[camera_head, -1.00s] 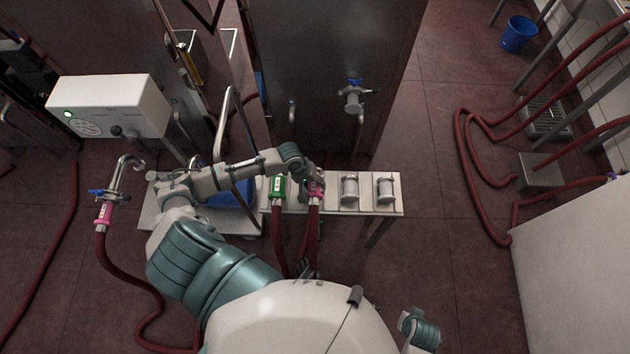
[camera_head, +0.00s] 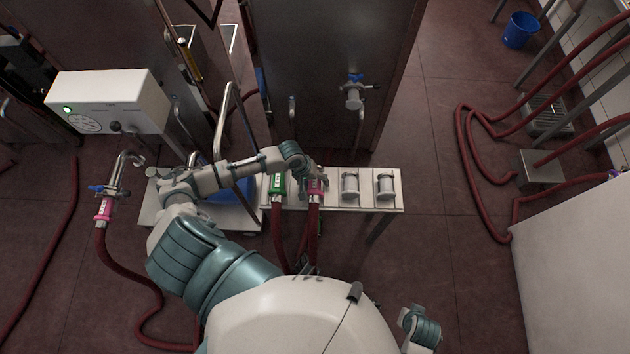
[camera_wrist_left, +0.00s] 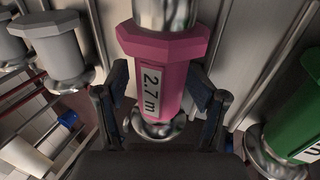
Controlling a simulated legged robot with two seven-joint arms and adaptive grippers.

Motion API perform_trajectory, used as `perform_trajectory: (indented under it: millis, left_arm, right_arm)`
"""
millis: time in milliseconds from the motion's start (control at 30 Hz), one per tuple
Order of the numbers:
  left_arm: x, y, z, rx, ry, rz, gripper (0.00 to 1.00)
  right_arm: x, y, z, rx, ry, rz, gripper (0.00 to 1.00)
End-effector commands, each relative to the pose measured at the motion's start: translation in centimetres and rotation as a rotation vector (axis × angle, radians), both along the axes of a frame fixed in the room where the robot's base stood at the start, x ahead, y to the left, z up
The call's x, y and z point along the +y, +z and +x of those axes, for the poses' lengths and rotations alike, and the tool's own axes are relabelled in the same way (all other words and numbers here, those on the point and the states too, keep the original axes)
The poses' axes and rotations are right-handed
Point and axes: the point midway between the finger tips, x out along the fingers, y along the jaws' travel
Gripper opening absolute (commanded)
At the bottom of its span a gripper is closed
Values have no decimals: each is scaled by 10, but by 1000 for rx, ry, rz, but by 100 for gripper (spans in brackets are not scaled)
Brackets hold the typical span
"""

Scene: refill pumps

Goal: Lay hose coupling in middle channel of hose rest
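The pink hose coupling (camera_head: 315,188), labelled 2.7 m, lies on the white hose rest (camera_head: 334,206) between a green coupling (camera_head: 277,186) and a grey fitting (camera_head: 350,186). Its red hose runs down toward me. In the left wrist view the pink coupling (camera_wrist_left: 165,75) is between the two fingers of my left gripper (camera_wrist_left: 160,95), one on each side. The fingers look spread, with narrow gaps beside the coupling's body. The green coupling (camera_wrist_left: 298,125) is at the right there. The channel floor under the pink coupling is mostly hidden. My right gripper does not show.
Another grey fitting (camera_head: 386,187) stands at the right of the rest. A pink-collared hose with a metal spout (camera_head: 103,212) is at the left, near a white box (camera_head: 108,103). A dark tank (camera_head: 325,75) stands behind the rest.

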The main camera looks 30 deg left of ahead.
Motion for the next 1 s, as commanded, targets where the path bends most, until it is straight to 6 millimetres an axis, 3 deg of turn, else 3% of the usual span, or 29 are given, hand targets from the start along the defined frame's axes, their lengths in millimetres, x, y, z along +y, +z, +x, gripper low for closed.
perform_trajectory:
  millis: [367, 800, 1000]
  left_arm:
    - [4, 5, -2, 2, 2, 4, 72]
    - [29, 88, -16, -1, -1, 5, 72]
    - [35, 109, -20, 0, -1, 3, 72]
  right_arm:
    - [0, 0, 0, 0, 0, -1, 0]
    - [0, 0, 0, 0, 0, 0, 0]
    - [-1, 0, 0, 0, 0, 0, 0]
